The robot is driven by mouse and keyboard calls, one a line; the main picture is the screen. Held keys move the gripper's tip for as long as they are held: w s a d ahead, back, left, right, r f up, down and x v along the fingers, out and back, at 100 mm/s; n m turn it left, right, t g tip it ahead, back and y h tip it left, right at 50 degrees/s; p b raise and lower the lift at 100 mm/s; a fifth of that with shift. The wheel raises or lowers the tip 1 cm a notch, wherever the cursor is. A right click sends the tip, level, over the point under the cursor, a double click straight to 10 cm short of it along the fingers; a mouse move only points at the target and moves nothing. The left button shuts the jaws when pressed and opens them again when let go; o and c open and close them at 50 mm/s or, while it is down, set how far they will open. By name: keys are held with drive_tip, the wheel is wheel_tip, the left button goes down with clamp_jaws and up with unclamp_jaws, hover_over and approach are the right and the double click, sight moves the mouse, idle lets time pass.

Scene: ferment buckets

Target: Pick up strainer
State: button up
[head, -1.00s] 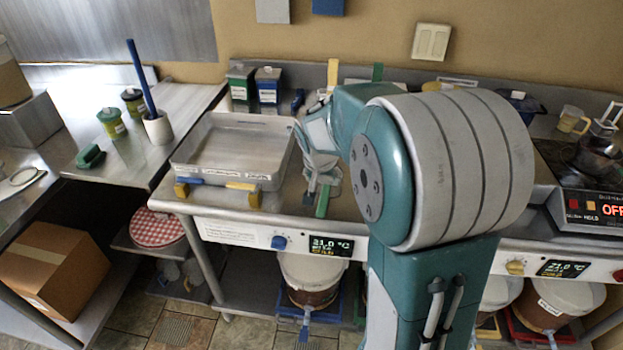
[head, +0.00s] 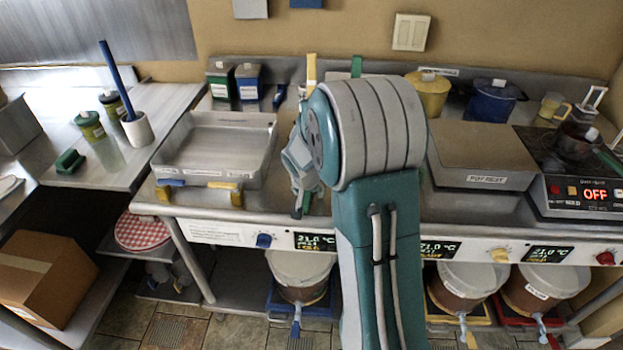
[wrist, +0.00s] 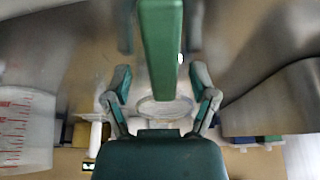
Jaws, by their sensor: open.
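A green handle (wrist: 162,45) runs down the middle of the wrist view, with a pale round rim (wrist: 165,107) behind its lower end. It looks like the strainer, though its bowl is mostly hidden. My gripper (wrist: 160,74) is open, one finger on either side of the handle, with a gap showing at each side. In the head view, a strip of green handle (head: 299,204) shows at the counter's front edge, right of the steel tray. My arm hides most of the gripper and the strainer there.
The steel tray (head: 268,135) stands just left of my gripper. A clear beaker with red marks (wrist: 25,130) is at the wrist view's left.

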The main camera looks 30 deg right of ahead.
drive_tip(key=shift+a, duration=0.2)
drive_tip(key=c, duration=0.9)
drive_tip(key=shift+a, duration=0.2)
clamp_jaws()
drive_tip(key=shift+d+r, duration=0.1)
